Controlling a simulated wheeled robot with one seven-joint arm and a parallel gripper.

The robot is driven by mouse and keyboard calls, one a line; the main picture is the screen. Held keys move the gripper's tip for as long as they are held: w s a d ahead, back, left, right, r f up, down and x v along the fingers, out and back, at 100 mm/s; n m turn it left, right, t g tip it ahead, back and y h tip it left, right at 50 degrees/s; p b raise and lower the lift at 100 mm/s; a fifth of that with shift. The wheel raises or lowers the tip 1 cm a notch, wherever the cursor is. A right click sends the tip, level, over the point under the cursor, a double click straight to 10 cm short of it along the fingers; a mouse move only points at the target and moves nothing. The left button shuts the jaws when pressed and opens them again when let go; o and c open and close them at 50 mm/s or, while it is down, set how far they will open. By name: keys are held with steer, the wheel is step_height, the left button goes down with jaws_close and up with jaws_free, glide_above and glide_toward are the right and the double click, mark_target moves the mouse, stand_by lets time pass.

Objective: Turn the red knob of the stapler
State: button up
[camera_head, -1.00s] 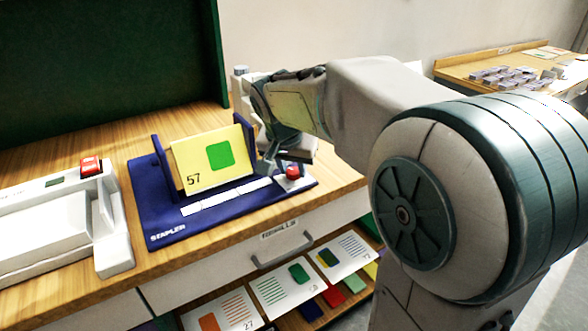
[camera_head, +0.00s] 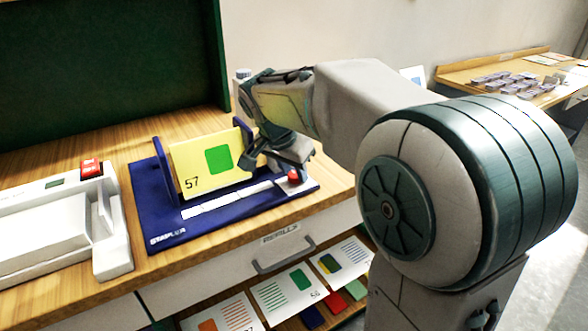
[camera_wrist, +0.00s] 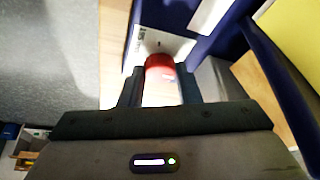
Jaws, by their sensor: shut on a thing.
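The blue stapler (camera_head: 160,228) stands on the wooden table, with a yellow card (camera_head: 202,165) marked 57 and a green square upright in it. Its red knob (camera_head: 294,176) sits on a pale plate at the right front corner. In the wrist view the red knob (camera_wrist: 160,66) shows between the two fingers. My gripper (camera_head: 290,168) is at the knob in the head view, and it also shows in the wrist view (camera_wrist: 160,90), shut on the knob. The fingertips partly hide the knob in the head view.
A white machine with a red button (camera_head: 91,168) stands left of the stapler. Below are a drawer handle (camera_head: 284,257) and a shelf of cards (camera_head: 288,290). A second table (camera_head: 520,80) with small items is at the back right.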

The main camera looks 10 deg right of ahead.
steer(key=o, duration=1)
steer(key=p+v, duration=0.2)
steer(key=v, duration=1.2)
steer(key=shift+f, duration=0.1)
